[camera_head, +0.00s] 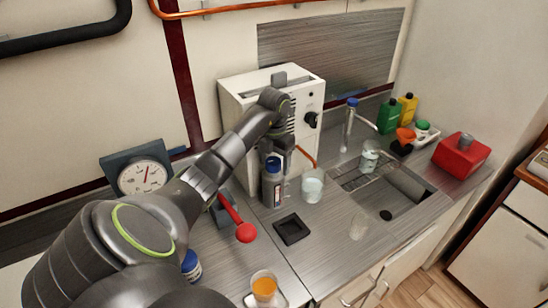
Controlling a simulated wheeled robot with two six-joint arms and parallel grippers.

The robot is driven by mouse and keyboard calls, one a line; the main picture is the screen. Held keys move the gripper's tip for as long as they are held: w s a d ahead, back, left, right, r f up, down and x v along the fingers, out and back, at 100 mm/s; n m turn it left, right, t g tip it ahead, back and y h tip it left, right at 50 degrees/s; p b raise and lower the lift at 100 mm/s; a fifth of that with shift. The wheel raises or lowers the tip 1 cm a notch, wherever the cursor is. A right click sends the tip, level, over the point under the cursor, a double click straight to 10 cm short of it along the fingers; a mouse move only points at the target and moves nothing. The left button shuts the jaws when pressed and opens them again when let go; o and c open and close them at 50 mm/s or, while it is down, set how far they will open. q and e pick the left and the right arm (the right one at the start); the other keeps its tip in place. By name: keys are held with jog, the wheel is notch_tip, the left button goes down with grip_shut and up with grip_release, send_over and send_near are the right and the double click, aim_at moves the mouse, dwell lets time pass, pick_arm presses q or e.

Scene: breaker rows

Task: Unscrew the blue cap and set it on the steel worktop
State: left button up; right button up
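A dark grey bottle (271,187) stands upright on the steel worktop (322,222), in front of a white machine. Its blue cap (272,164) shows at the top of the bottle. My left gripper (276,152) is pointed down right at the cap, with its arm reaching in from the lower left. The fingers are small and partly merged with the cap, so I cannot tell whether they touch or grip it. My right gripper is not in view.
A glass beaker (312,186) stands close to the right of the bottle. A black square tray (291,229) lies in front. A red-handled lever (243,228) is at the left. The sink (402,212) is at the right.

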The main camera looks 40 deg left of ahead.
pick_arm(q)
jog(key=shift+s+a+m+b, duration=0.25)
jog(key=shift+a+m+b, duration=0.1)
jog(key=shift+m+b, duration=0.85)
jog(key=shift+r+m, duration=0.2)
jog(key=shift+m, duration=0.3)
jog(key=m, duration=0.3)
jog(key=shift+w+d, duration=0.1)
jog(key=shift+w, duration=0.1)
jog(key=m, duration=0.4)
jog(key=shift+r+m, duration=0.1)
jog(key=shift+m, duration=0.2)
jog(key=m, duration=0.5)
jog(key=shift+w+f, duration=0.3)
jog(key=shift+f, duration=0.05)
jog(key=shift+s+m, duration=0.15)
jog(key=shift+m, duration=1.05)
jog(key=c, duration=1)
jog(key=n, duration=0.5)
